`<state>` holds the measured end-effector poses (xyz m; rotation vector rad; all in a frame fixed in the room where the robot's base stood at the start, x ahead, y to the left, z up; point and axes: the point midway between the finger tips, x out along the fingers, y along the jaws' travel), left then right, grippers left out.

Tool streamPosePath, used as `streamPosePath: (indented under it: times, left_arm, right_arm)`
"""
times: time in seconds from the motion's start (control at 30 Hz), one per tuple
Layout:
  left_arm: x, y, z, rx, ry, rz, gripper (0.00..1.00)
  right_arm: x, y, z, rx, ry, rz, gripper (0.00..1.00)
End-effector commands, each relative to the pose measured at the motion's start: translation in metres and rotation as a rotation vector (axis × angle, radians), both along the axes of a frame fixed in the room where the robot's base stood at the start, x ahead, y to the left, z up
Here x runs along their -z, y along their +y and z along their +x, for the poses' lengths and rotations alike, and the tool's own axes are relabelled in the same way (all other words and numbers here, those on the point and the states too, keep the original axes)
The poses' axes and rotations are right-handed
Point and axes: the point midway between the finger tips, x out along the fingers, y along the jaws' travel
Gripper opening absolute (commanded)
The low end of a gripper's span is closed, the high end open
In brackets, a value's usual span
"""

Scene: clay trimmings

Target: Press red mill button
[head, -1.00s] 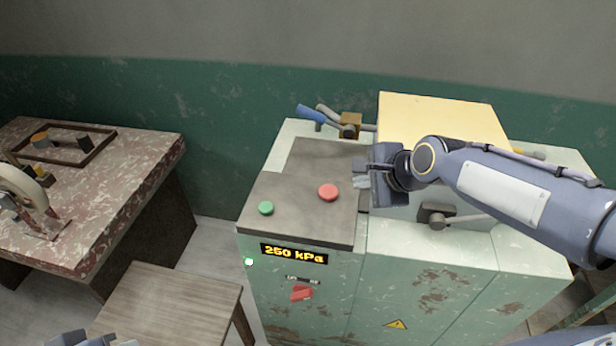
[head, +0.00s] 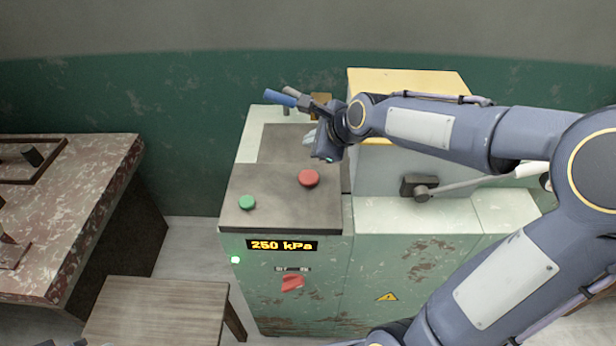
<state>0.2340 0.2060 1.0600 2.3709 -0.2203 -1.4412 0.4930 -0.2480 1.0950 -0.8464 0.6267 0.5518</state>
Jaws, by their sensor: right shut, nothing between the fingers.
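The red mill button (head: 308,177) is a round cap on the dark top plate of the pale green machine (head: 400,260). A smaller green button (head: 247,202) sits to its left on the same plate. My right gripper (head: 309,137) is shut and empty. It appears just beyond the red button in the head view, with a visible gap between them; its exact height over the plate is hard to tell. The red button is fully visible. My left gripper cannot be made out; only a small sliver shows at the bottom left edge.
A blue-handled lever (head: 280,98) stands behind my right gripper. A yellow-topped block (head: 400,78) and a grey lever (head: 470,181) are to the right. The display (head: 282,245) reads 250 kPa. A worn table (head: 90,200) and a wooden stool (head: 160,310) are at the left.

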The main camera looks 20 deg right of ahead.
Motion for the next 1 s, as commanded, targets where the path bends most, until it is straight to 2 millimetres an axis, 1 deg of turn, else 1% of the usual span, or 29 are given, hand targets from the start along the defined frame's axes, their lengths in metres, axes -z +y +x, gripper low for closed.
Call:
streamPosePath:
  times: [0.03,0.17,0.43,0.63,1.0]
  left_arm:
    - [0.008,0.0,0.0,0.0,0.0,0.0,0.0]
    - [0.024,0.0,0.0,0.0,0.0,0.0,0.0]
    - [0.064,0.0,0.0,0.0,0.0,0.0,0.0]
    - [0.073,0.0,0.0,0.0,0.0,0.0,0.0]
    - [0.073,0.0,0.0,0.0,0.0,0.0,0.0]
  right_arm:
    - [0.008,0.0,0.0,0.0,0.0,0.0,0.0]
    - [0.024,0.0,0.0,0.001,0.001,-0.001,0.0]
    - [0.064,0.0,0.0,-0.001,0.0,-0.001,0.0]
    - [0.08,0.0,0.0,-0.002,0.0,-0.001,0.0]
    - [0.082,0.0,0.0,-0.001,0.0,-0.001,0.0]
